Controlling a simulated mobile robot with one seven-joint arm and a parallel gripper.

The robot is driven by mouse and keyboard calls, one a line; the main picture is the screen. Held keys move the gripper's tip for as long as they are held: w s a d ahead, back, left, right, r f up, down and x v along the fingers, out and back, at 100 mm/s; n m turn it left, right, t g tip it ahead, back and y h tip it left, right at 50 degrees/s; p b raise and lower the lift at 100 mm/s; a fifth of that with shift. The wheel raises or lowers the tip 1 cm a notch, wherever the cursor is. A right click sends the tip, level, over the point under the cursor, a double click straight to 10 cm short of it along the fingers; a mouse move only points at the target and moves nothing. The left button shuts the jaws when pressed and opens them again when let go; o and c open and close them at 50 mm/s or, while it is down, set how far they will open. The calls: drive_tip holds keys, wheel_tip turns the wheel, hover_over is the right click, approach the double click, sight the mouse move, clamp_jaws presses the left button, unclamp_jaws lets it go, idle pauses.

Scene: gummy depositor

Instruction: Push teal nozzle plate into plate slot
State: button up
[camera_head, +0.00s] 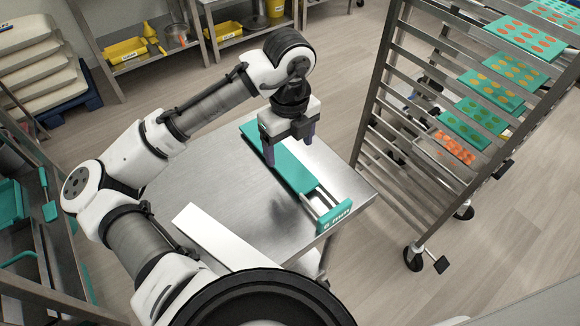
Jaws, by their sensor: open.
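The teal nozzle plate (292,172) is a long flat piece lying on the steel table, running from upper left to lower right. Its near right end has pale metal bars and an upright teal front (336,215) with a white size label that seems to read 8 mm. My gripper (289,155) is over the far half of the plate, fingers pointing down, open, one finger at each side. Whether the fingers touch the plate cannot be told. No plate slot can be made out clearly; my arm hides part of the near area.
The steel table (215,180) has bare room left of the plate. A pale flat-topped unit (220,240) stands at its near edge. A wheeled rack (420,130) with teal candy trays is close on the right. A shelf with yellow bins (125,50) stands behind.

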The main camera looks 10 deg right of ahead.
sight(291, 167)
drive_tip(key=shift+w+d+f+p, duration=0.1)
drive_tip(key=shift+f+p, duration=0.2)
drive_tip(key=shift+f, duration=1.5)
drive_tip(key=shift+d+f+p, duration=0.1)
drive_tip(key=shift+f+p, duration=0.15)
drive_tip(key=shift+f, duration=1.5)
drive_tip(key=shift+c, duration=0.5)
drive_tip(key=c, duration=1.1)
drive_tip(key=shift+c, duration=0.2)
drive_tip(key=shift+r, duration=0.1)
wheel_tip(291, 167, up, 20)
drive_tip(key=shift+b, duration=0.3)
